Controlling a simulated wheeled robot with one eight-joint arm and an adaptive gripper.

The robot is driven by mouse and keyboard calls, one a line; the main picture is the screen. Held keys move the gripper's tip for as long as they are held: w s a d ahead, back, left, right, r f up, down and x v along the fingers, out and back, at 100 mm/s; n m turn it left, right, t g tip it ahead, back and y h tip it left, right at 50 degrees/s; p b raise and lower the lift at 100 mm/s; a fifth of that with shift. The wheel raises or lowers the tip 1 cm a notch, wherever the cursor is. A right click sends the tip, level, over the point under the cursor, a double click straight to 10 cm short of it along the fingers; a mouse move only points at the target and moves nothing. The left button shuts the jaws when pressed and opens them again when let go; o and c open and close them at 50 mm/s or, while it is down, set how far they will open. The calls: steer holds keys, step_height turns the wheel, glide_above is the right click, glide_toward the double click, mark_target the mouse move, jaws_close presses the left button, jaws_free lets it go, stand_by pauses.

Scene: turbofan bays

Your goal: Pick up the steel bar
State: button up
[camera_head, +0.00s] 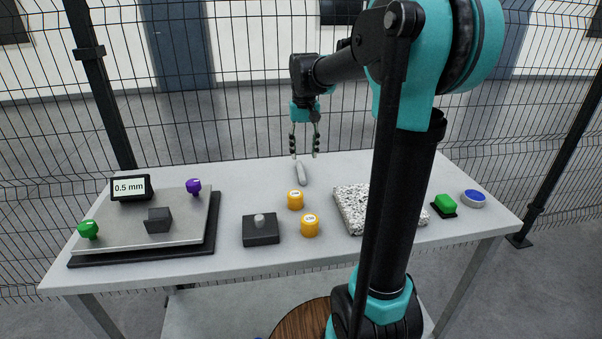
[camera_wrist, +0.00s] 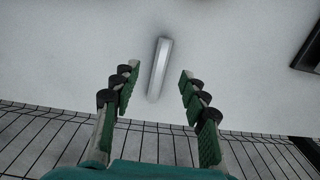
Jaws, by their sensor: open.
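The steel bar (camera_head: 301,173) is a slim light-grey bar lying flat on the pale table near its back edge. In the wrist view the bar (camera_wrist: 159,69) lies between and a little beyond the fingertips, its length running roughly along the finger direction. My gripper (camera_head: 304,155) is open and empty above the bar's far end. In the wrist view the gripper (camera_wrist: 158,72) shows both fingers spread, with a gap on each side of the bar. No contact with the bar shows.
Two yellow cylinders (camera_head: 309,225) and a dark block with a grey knob (camera_head: 261,230) stand nearer the front. A plate with a 0.5 mm display (camera_head: 131,188) is at left. A speckled slab (camera_head: 349,210), green button (camera_head: 445,204) and blue-topped disc (camera_head: 474,198) are at right. A wire fence stands behind.

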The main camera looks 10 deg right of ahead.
mark_target(303, 175)
steer(key=shift+a+f, duration=0.15)
steer(key=shift+f, duration=2.05)
steer(key=shift+a+f, duration=0.1)
steer(key=shift+f, duration=2.05)
jaws_close()
